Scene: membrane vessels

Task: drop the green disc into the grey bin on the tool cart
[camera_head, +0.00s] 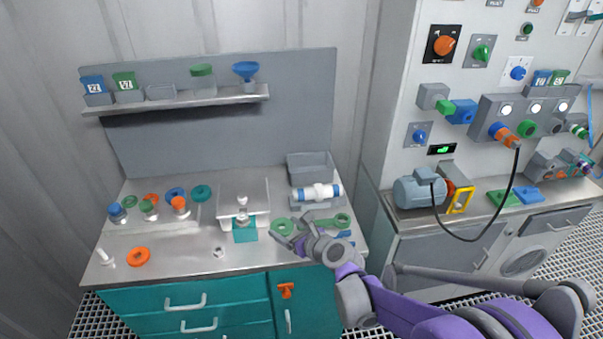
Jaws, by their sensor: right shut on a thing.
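The green disc (282,227) is at the tip of my right gripper (287,239), over the front right part of the tool cart's worktop. My right gripper is shut on it, and the fingers hide its near edge. I cannot tell how far it is above the worktop. The grey bin (311,167) is an open box at the back right of the tool cart (185,262), behind and to the right of my gripper. My left gripper is not in view.
A white and blue cylinder (319,192) in a cradle lies between my right gripper and the bin. A green tool (331,221) lies right of the gripper. A metal stand (242,203) is to the left. A shelf (178,101) with small containers hangs above.

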